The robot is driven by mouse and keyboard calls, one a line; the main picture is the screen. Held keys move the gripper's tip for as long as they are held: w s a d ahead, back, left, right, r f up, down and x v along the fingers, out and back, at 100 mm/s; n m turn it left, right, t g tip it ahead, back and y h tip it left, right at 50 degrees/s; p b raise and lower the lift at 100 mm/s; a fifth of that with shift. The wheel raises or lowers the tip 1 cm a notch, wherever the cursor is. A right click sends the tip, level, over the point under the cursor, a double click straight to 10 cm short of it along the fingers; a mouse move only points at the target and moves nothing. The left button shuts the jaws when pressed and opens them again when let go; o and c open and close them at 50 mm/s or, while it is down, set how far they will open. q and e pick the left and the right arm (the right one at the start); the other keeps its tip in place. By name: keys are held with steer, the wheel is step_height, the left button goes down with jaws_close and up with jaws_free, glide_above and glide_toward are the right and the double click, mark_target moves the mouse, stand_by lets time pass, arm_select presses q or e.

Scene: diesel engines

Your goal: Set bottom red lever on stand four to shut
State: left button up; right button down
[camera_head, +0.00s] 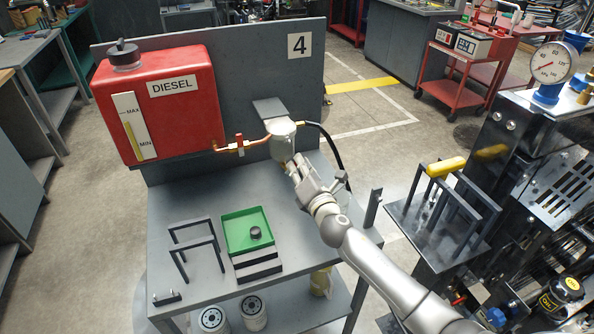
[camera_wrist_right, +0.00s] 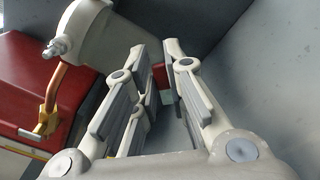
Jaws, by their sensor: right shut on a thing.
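Stand four (camera_head: 262,62) has a grey back panel with a number 4 sign. A red diesel tank (camera_head: 160,105) hangs on it, with a copper fuel pipe that carries a red valve handle (camera_head: 238,144). The pipe leads to a pale filter housing (camera_head: 282,138), also in the wrist view (camera_wrist_right: 88,32). My right gripper (camera_head: 294,163) is just below the housing and hides what is there in the head view. In the wrist view a small red piece, the bottom red lever (camera_wrist_right: 159,74), shows between its fingertips, and the gripper is shut on it. The lever's angle is unclear.
The stand's tabletop holds a green tray (camera_head: 233,221) with a black cap, and a dark metal frame (camera_head: 200,243). White filters (camera_head: 253,312) stand on the shelf below. A black hose (camera_head: 333,146) runs right of the housing. An engine stand with a yellow handle (camera_head: 446,166) is at the right.

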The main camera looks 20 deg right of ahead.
steer(key=shift+d+f+m+b, duration=0.15)
steer(key=shift+f+m+b, duration=0.3)
steer(key=shift+m, duration=1)
steer(key=shift+d+f+m+b, duration=0.2)
steer(key=shift+f+m+b, duration=0.25)
steer(key=shift+m, duration=0.95)
steer(key=shift+d+f+m+b, duration=0.15)
steer(key=shift+f+m+b, duration=0.3)
steer(key=shift+m, duration=1)
steer(key=c, duration=1.5)
jaws_free()
steer(key=shift+o, duration=0.2)
steer(key=s, duration=1.2)
steer(key=shift+d, duration=0.2)
